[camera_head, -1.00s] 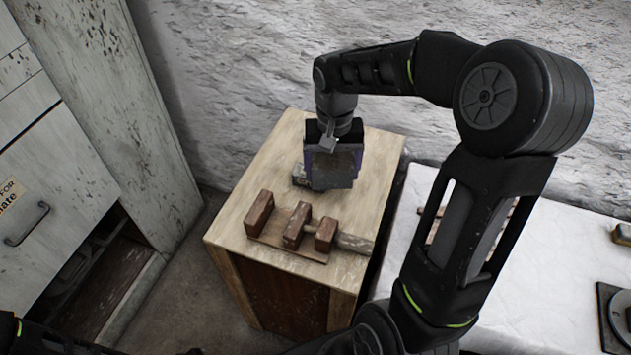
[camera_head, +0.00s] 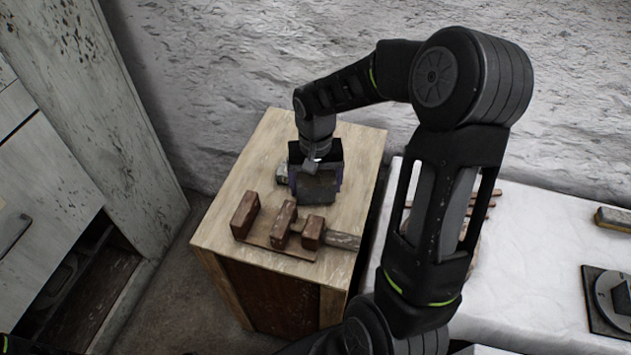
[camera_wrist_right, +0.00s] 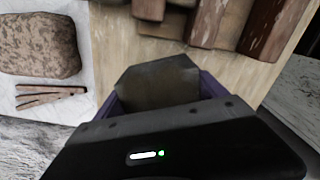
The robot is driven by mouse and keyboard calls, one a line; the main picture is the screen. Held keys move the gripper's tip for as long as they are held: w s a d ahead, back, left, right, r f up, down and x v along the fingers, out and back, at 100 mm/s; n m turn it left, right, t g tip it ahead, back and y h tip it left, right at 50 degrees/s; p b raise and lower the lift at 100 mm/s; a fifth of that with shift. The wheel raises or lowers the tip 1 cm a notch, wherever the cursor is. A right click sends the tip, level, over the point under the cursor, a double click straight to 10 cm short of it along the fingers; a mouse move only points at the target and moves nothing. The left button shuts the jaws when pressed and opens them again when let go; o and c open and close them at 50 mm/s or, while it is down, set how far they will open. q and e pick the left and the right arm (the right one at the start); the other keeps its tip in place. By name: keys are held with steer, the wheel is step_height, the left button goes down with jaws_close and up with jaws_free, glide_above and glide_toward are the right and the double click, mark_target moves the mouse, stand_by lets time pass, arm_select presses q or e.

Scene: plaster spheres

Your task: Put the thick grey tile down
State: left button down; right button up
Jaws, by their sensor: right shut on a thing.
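The thick grey tile (camera_head: 317,188) is a dark grey slab between the fingers of my right gripper (camera_head: 316,177). It is over the pale wooden top of a small cabinet (camera_head: 350,150), just behind a brown wooden rack. I cannot tell whether its lower edge touches the top. In the right wrist view the tile (camera_wrist_right: 158,82) sits between the purple fingers, with the pale wood beyond it. The right gripper is shut on it. My left gripper is not in view.
The brown rack with upright blocks (camera_head: 243,215) and a grey-brown piece (camera_head: 343,241) lies near the cabinet's front. A small grey object (camera_head: 281,173) is partly hidden behind the gripper. A white-topped table (camera_head: 540,260) stands to the right. Bare wood shows left of the gripper.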

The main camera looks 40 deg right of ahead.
mark_target(316, 194)
steer(key=shift+f, duration=1.75)
steer(key=shift+f, duration=0.2)
steer(key=o, duration=1.5)
steer(key=shift+r, duration=0.1)
step_height(316, 194, up, 12)
steer(key=shift+r, duration=0.1)
